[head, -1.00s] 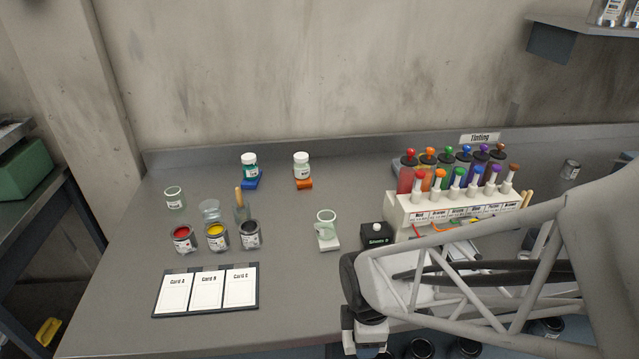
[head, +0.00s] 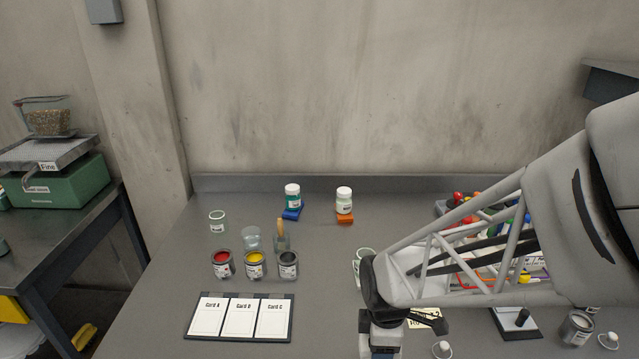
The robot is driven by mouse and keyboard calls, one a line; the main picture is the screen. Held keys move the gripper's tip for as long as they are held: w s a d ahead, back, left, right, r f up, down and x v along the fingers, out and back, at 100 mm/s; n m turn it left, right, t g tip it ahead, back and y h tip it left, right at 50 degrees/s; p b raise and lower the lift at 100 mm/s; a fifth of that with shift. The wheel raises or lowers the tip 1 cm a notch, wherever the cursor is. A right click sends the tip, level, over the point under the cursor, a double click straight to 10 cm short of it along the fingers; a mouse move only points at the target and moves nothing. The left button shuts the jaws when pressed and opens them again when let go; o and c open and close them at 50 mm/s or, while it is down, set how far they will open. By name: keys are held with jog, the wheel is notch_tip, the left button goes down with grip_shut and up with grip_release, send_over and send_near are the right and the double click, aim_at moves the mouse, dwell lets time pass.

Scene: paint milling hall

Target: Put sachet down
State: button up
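My gripper (head: 381,343) hangs at the bottom edge of the head view, over the front part of the grey bench (head: 330,270). Its fingertips are cut off by the frame, so its opening and anything in it are hidden. No sachet can be made out for certain. A small pale yellow printed piece (head: 420,323) shows just right of the gripper, partly behind my arm; I cannot tell whether it is the sachet.
Left of the gripper lies a dark holder with white cards (head: 239,318). Two capped jars (head: 292,197) stand further back. My arm covers much of the tinting rack. Bare bench lies between cards and gripper.

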jog(key=shift+n, duration=0.3)
jog(key=w+a, duration=0.1)
jog(key=w, duration=0.2)
jog(key=w+a, duration=0.2)
jog(key=w, duration=0.2)
jog(key=w+a, duration=0.1)
jog(key=w, duration=0.3)
jog(key=shift+w+a+r, duration=0.15)
jog(key=shift+w+r, duration=0.05)
jog(key=shift+w, duration=0.05)
jog(key=w+a, duration=0.1)
jog(key=w, duration=0.2)
jog(key=w+a+f, duration=0.1)
jog(key=w+a, duration=0.1)
jog(key=w, duration=0.2)
jog(key=w+a, duration=0.2)
jog(key=w, duration=0.2)
jog(key=shift+a+f, duration=0.25)
jog(key=shift+w, duration=0.2)
send_over(314, 249)
jog(key=shift+w+f, duration=0.1)
jog(key=shift+f, duration=0.65)
jog(key=shift+d, duration=0.1)
jog(key=shift+f, duration=1.7)
jog(key=shift+f, duration=0.15)
